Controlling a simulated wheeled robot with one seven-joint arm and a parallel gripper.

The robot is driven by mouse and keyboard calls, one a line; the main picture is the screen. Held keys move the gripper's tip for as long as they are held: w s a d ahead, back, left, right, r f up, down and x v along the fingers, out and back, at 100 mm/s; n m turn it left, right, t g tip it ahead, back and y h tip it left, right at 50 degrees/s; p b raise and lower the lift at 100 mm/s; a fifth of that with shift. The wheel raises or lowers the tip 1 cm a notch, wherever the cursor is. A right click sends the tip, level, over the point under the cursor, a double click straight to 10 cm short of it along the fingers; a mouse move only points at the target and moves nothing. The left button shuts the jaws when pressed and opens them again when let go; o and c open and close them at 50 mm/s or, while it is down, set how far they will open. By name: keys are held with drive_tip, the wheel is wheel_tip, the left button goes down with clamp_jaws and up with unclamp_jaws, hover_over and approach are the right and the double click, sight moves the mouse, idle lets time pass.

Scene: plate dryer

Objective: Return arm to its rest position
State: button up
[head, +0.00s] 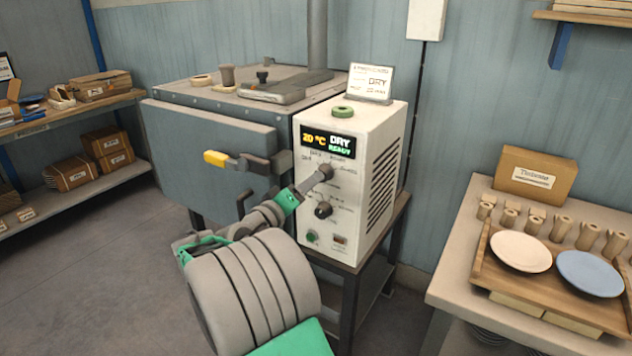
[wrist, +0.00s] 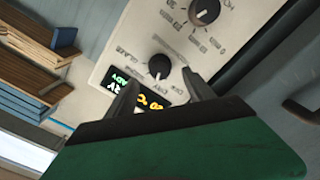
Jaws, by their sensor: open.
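My gripper (head: 312,181) is in front of the white control box (head: 375,150), close to its upper dark knob. In the wrist view my gripper (wrist: 160,85) is open, its two grey fingers apart. The upper knob (wrist: 159,67) shows just beyond and between the fingertips; nothing shows held, and I cannot tell how small the gap is. The lower knob (head: 323,210) is clear of the fingers. The box's display (head: 328,142) reads 20 °C, DRY, READY. My arm is stretched out from the bottom of the head view.
Left of the box stands the grey dryer (head: 210,150), its door shut, with a yellow-tipped handle (head: 216,158). At the right a table (head: 462,240) bears a wooden tray (head: 488,274) with a cream plate (head: 520,251) and a blue plate (head: 590,273). Shelves (head: 75,120) stand at far left.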

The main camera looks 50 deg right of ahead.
drive_tip(key=shift+s+a, duration=0.1)
drive_tip(key=shift+a, duration=1.05)
